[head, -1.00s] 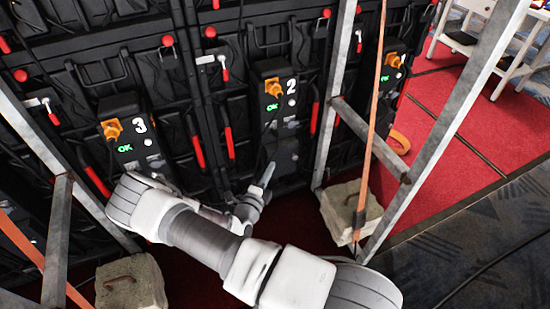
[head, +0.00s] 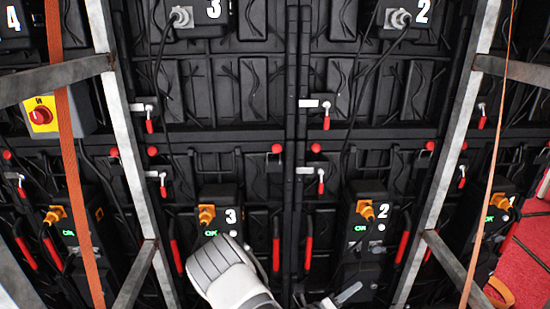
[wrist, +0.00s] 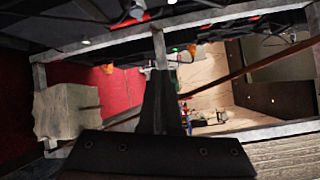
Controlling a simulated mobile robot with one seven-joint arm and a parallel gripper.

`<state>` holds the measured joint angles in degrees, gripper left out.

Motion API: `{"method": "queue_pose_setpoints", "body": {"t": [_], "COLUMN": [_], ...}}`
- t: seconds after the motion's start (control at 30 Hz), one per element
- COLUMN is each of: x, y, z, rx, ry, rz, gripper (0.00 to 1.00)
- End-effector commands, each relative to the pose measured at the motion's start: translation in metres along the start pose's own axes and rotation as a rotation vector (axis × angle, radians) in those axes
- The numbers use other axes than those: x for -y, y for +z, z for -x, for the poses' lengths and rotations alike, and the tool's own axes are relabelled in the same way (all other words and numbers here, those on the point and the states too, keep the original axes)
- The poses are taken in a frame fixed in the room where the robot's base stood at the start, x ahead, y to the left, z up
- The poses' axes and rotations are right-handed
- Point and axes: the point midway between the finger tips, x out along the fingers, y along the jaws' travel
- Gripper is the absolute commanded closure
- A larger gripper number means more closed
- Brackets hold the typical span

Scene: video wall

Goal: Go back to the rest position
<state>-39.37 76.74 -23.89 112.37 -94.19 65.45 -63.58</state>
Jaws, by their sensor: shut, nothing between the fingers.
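My gripper (head: 346,296) shows at the bottom edge of the head view, just right of the middle, in front of the lower part of the video wall's back. My white and grey arm partly shows to its left. In the wrist view the dark fingers (wrist: 160,76) are together, with nothing between them. In the head view, module 3 (head: 230,214) and module 2 (head: 381,210) each have an orange plug and a green lit display. The gripper appears apart from both. Part of module 3 is hidden behind my arm.
Metal struts (head: 133,160) stand left and right, with orange straps (head: 74,170) along them. A yellow box with a red rotary switch (head: 40,114) is at the left. Red carpet (head: 528,262) shows at the lower right. A pale block (wrist: 66,110) shows in the wrist view.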

Motion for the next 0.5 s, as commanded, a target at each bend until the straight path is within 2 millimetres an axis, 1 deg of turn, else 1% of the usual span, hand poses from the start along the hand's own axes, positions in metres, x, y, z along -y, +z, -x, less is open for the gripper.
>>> {"method": "queue_pose_setpoints", "body": {"t": [0.03, 0.1, 0.27, 0.5], "x": [0.016, 0.035, 0.075, 0.128], "y": [0.000, -0.004, -0.015, -0.032], "z": [-0.001, -0.001, 0.004, 0.020], "rx": [-0.063, -0.147, -0.334, -0.606], "ry": [-0.002, -0.007, -0.028, -0.072], "rz": [-0.091, -0.212, -0.485, -0.887], "gripper": [1.00, 1.00, 1.00, 1.00]}}
